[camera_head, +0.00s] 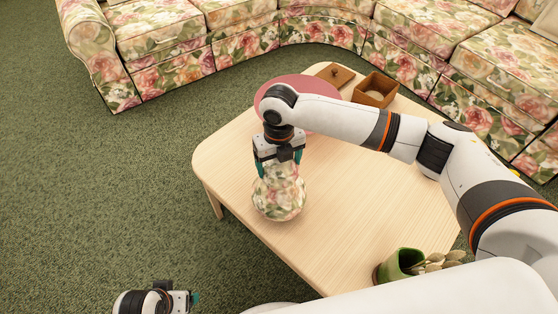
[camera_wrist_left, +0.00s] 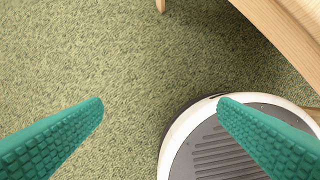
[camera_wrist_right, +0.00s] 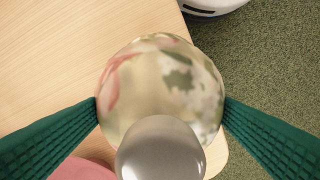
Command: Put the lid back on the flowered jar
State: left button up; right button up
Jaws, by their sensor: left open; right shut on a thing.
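The flowered jar (camera_head: 279,204) stands upright on the light wooden table, near its left edge. My right gripper (camera_head: 279,167) points down directly over the jar, its teal fingers on either side of the top. In the right wrist view the fingers are shut on a round flowered piece (camera_wrist_right: 165,75), the lid, with a shiny grey knob (camera_wrist_right: 160,150) close to the camera. The jar's mouth is hidden, so I cannot tell whether the lid touches the rim. My left gripper (camera_wrist_left: 160,103) is open and empty over the carpet, low in the head view (camera_head: 194,299).
A round pink mat (camera_head: 265,92) lies behind my right gripper. An open wooden box (camera_head: 375,91) and a flat wooden piece (camera_head: 335,75) are at the back. A green pot (camera_head: 398,265) stands at the front right edge. A flowered sofa (camera_head: 240,45) curves behind the table.

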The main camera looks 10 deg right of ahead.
pick_arm(q)
jog(key=shift+f, duration=0.55)
jog(key=shift+w+f, duration=0.1)
jog(key=shift+f, duration=0.25)
jog(key=shift+f, duration=0.1)
pick_arm(e)
jog(key=shift+p, duration=0.3)
pick_arm(q)
jog(key=shift+f, duration=0.3)
jog(key=shift+f, duration=0.55)
